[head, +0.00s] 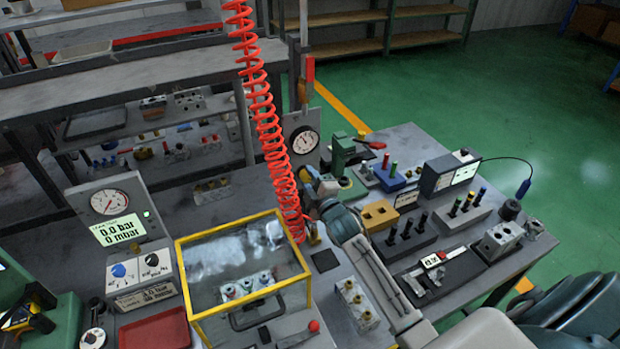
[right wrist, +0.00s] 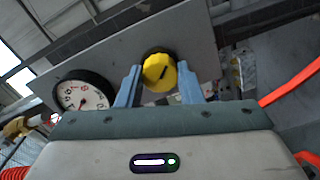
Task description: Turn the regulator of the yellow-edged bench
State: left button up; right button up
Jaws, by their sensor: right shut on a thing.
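The regulator's yellow round knob (right wrist: 160,72) with a dark pointer mark sits on a grey panel (right wrist: 205,48), beside a white dial gauge (right wrist: 82,103), in the right wrist view. My right gripper (right wrist: 158,78) has one blue-grey finger on each side of the knob and is shut on it. In the head view, my right gripper (head: 309,182) is at the panel below the dial gauge (head: 304,140), right behind the yellow-edged clear case (head: 185,262) on the bench. The knob is largely hidden there by the gripper. My left gripper is out of view.
A red coiled hose (head: 262,105) hangs close to my right gripper. A test unit (head: 118,220) showing 0.0 bar stands at left. Blocks, pins and a small meter (head: 450,172) crowd the table at right. Green floor lies open beyond.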

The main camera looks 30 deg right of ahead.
dwell(0.4)
jog(key=o, duration=1)
jog(key=s+b, duration=0.1)
jog(key=s, duration=0.2)
jog(key=s+b, duration=0.1)
jog(key=s, duration=0.3)
jog(key=s+b, duration=0.2)
jog(key=s, duration=0.1)
jog(key=shift+s+a+r, duration=0.1)
jog(key=shift+s+a, duration=0.25)
jog(key=shift+s, duration=0.05)
